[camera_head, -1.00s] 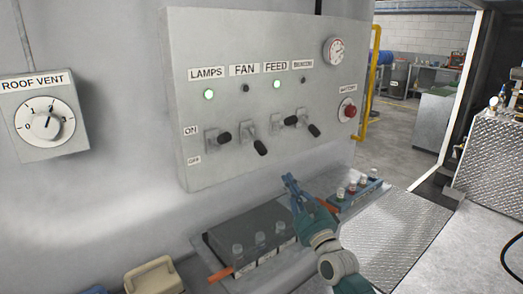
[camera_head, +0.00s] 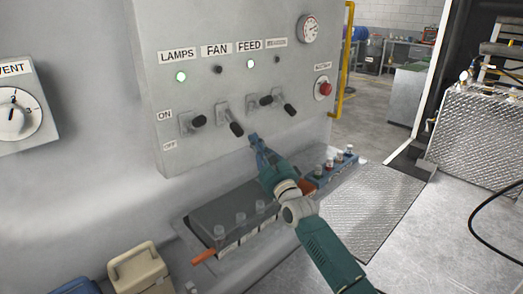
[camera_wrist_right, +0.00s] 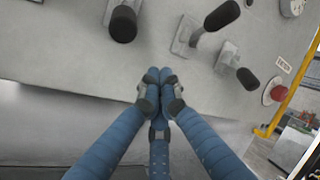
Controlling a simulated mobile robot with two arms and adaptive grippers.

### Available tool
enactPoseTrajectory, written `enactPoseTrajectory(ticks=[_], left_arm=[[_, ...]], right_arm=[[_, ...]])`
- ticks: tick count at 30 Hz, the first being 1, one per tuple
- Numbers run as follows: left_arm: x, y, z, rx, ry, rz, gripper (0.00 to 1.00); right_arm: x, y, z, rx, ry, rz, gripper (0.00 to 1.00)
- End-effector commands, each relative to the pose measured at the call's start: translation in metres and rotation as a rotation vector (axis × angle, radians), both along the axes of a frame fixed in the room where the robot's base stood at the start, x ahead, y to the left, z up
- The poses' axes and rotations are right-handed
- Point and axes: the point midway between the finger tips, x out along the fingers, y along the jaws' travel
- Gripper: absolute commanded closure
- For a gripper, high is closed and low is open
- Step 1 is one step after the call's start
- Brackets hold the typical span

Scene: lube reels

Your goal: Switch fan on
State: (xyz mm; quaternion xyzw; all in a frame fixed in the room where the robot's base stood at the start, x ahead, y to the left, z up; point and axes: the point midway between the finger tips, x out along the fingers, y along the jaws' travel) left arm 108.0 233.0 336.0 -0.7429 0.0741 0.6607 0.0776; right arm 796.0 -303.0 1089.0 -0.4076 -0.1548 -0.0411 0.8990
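The fan switch (camera_head: 233,124) is under the FAN label (camera_head: 216,49) on the grey panel, with its black-tipped lever tilted down. The small fan indicator (camera_head: 217,69) is dark. In the right wrist view the fan lever's black knob (camera_wrist_right: 122,24) is at upper left. My right gripper (camera_head: 254,139) is just below and right of the fan lever, apart from it. Its blue fingers (camera_wrist_right: 160,75) are together with nothing between them. My left gripper is not in view.
The lamps lever (camera_head: 198,121) is to the left; the feed lever (camera_head: 267,100) and breakers lever (camera_head: 290,109) are close on the right. A red button (camera_head: 325,89) sits further right. Bottles stand on a ledge below.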

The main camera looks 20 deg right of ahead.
Motion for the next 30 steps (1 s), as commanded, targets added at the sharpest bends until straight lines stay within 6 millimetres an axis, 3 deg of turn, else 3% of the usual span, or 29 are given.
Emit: enactPoseTrajectory(ticks=[4, 7, 13, 30], left_arm=[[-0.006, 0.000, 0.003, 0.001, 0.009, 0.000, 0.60], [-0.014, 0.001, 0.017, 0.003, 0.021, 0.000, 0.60], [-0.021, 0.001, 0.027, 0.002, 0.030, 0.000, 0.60], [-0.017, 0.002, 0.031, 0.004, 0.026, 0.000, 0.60]], right_arm=[[0.024, 0.001, 0.010, -0.002, -0.002, -0.001, 1.00], [0.012, 0.014, 0.019, 0.004, -0.001, 0.003, 1.00], [0.002, 0.026, 0.026, 0.002, -0.001, 0.001, 1.00], [0.001, 0.028, 0.028, -0.004, 0.010, 0.000, 1.00]])
